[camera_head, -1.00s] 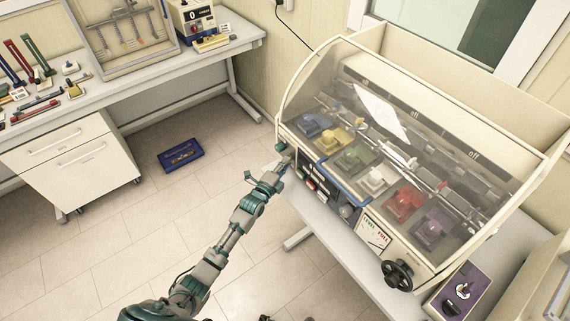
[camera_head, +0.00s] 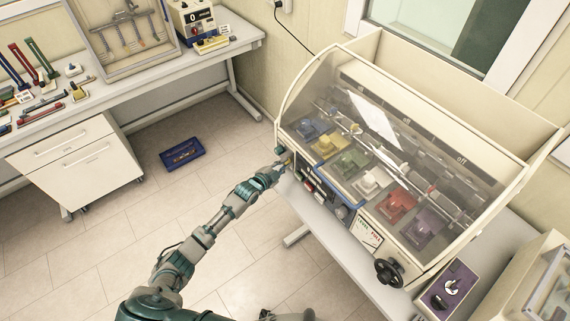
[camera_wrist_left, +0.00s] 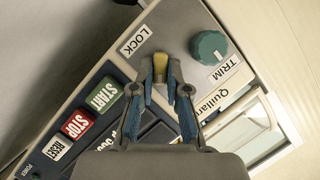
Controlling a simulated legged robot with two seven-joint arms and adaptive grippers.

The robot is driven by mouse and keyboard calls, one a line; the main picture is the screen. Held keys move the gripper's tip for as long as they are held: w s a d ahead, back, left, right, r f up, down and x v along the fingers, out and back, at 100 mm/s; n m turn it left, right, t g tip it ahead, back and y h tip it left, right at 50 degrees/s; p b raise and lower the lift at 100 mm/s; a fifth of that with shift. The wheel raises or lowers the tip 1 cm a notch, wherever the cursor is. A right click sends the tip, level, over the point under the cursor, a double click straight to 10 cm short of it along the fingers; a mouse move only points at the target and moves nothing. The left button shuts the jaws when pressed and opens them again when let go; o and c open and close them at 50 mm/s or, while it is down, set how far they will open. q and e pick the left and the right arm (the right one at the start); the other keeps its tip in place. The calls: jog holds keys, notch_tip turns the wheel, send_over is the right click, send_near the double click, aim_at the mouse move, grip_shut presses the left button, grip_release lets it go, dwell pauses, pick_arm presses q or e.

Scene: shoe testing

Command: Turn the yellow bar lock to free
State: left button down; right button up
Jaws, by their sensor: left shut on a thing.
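The yellow bar lock (camera_wrist_left: 160,66) sits on the machine's front panel beside the LOCK label (camera_wrist_left: 135,41) in the left wrist view. My left gripper (camera_wrist_left: 162,74) has its two fingertips closed around the yellow bar, one on each side. In the head view my left gripper (camera_head: 281,168) reaches the left end of the panel, and the lock is mostly hidden by it. My right gripper is not clearly seen in either view.
Next to the lock are a teal TRIM knob (camera_wrist_left: 208,46), a green START button (camera_wrist_left: 104,95) and a red STOP button (camera_wrist_left: 77,124). The clear-covered machine (camera_head: 400,150) has a black handwheel (camera_head: 389,272). A blue tray (camera_head: 182,153) lies on the floor.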

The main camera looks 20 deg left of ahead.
pick_arm(q)
jog(key=shift+a+f+n+g+h+b, duration=0.15)
jog(key=shift+n+g+h+b, duration=0.4)
jog(key=shift+n+b, duration=0.75)
jog(key=shift+a+f+n+g+h+b, duration=0.2)
jog(key=shift+n+g+h+b, duration=0.4)
jog(key=shift+b, duration=1.1)
jog(key=shift+a+f+n+g+h+b, duration=0.2)
jog(key=shift+n+g+b, duration=0.45)
jog(key=shift+n+b, duration=0.75)
jog(key=shift+d+r, duration=0.1)
jog(key=c, duration=1.2)
grip_release()
jog(key=shift+o, duration=0.2)
jog(key=shift+w+r, duration=0.15)
